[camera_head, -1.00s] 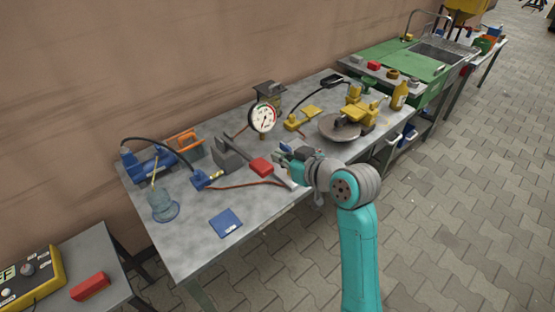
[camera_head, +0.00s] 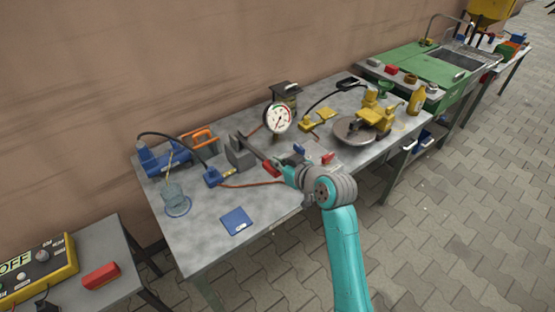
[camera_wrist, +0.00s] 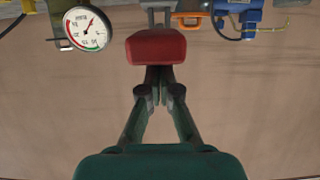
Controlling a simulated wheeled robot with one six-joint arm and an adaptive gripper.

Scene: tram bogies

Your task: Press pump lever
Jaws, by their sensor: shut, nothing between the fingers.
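The grey pump block (camera_head: 240,153) stands on the metal workbench. Its lever bar runs right to a red handle (camera_head: 271,168). My gripper (camera_head: 284,172) is at the red handle's right end in the head view. In the wrist view the red handle (camera_wrist: 157,46) is just beyond the closed fingertips (camera_wrist: 160,77), which partly overlap its near edge. I cannot tell whether they touch. The fingers are shut with nothing between them. A round white gauge (camera_head: 277,118) stands behind the lever; it also shows in the wrist view (camera_wrist: 87,29).
A blue pump-like unit (camera_head: 163,158), an orange-handled item (camera_head: 202,139) and a glass jar (camera_head: 175,200) stand at left. A blue pad (camera_head: 236,221) lies at the front. Small blue (camera_head: 299,149) and red (camera_head: 327,158) pieces are close behind my gripper. Yellow machinery (camera_head: 372,110) stands at right.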

